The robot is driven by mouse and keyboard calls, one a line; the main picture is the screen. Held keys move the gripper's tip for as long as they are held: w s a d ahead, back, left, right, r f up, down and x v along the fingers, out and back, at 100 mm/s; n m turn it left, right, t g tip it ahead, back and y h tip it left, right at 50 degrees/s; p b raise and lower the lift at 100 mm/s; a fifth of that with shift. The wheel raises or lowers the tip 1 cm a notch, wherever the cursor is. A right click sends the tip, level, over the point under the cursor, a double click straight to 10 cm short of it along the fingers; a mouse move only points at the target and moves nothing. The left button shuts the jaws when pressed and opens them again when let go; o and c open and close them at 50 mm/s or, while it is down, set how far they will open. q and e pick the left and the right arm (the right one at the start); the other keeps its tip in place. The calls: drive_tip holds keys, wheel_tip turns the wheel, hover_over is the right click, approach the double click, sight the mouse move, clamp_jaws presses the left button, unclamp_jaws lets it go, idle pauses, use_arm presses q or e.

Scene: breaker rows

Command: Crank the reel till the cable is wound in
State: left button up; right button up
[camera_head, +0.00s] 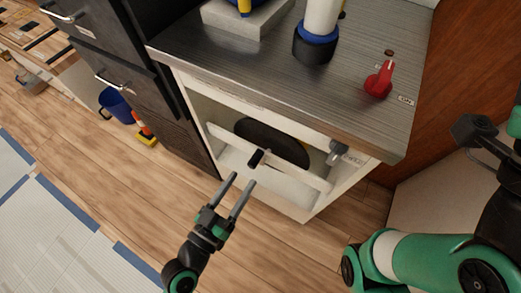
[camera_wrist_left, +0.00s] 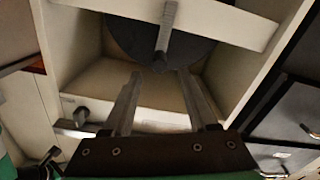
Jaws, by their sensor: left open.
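The reel (camera_head: 285,147) is a black disc inside the open white cabinet, behind a white crossbar. Its crank shows as a dark handle (camera_head: 257,158) in front of the bar. In the left wrist view, a grey crank arm (camera_wrist_left: 168,20) runs down to a dark handle (camera_wrist_left: 161,60) in front of the reel (camera_wrist_left: 130,38). My left gripper (camera_head: 243,178) is open and empty, just short of the handle. In the left wrist view its fingertips (camera_wrist_left: 158,72) stand either side of the handle's line. I cannot make out a cable. My right gripper's fingers cannot be made out.
A grey metal fitting (camera_head: 338,152) sits at the cabinet's right front. The counter (camera_head: 340,92) above holds a red switch (camera_head: 379,80) and a blue-and-white cylinder (camera_head: 318,35). My right arm is at the right. The wood floor before the cabinet is clear.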

sight(261, 152)
use_arm(q)
drive_tip(key=b+x, duration=0.1)
drive_tip(key=x, duration=0.9)
drive_tip(key=shift+w+d+r, duration=0.1)
drive_tip(key=shift+w+d, duration=0.1)
drive_tip(key=shift+w, duration=0.15)
clamp_jaws()
idle(0.8)
